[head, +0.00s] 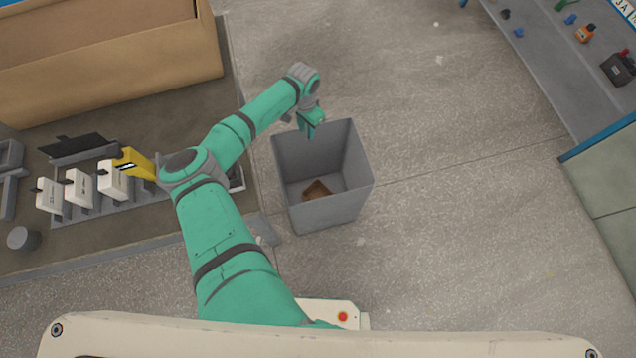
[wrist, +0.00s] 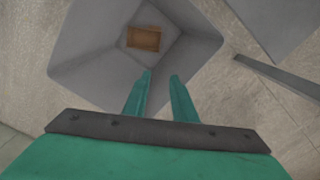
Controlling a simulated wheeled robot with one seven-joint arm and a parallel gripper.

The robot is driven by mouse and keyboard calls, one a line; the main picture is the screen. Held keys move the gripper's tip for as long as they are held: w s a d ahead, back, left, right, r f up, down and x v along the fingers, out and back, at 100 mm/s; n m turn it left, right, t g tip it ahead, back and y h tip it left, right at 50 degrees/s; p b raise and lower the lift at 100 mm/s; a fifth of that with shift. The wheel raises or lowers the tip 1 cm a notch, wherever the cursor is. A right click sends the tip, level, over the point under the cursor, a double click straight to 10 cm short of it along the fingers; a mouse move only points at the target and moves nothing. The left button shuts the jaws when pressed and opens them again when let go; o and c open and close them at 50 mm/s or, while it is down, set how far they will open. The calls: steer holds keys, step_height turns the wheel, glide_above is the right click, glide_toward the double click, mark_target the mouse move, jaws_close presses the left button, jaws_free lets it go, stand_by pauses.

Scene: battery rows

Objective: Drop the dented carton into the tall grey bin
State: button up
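The tall grey bin (head: 341,200) stands on the floor at the middle of the head view, just right of the workbench. The brown carton (head: 316,190) lies on the bottom of the bin. The wrist view also shows the carton (wrist: 143,38) on the floor of the bin (wrist: 95,55); no dent can be made out. My gripper (head: 311,133) is above the bin's far left part, pointing down, and apart from the carton. In the wrist view its two fingers (wrist: 160,75) are spread with nothing between them.
A workbench (head: 20,268) on the left carries a large cardboard box (head: 130,65), a holder with several white battery-like units (head: 80,188), a yellow item (head: 135,164) and a grey cylinder (head: 23,238). A shelf (head: 545,75) with small items stands at the right. Floor between is clear.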

steer(key=shift+r, duration=2.5)
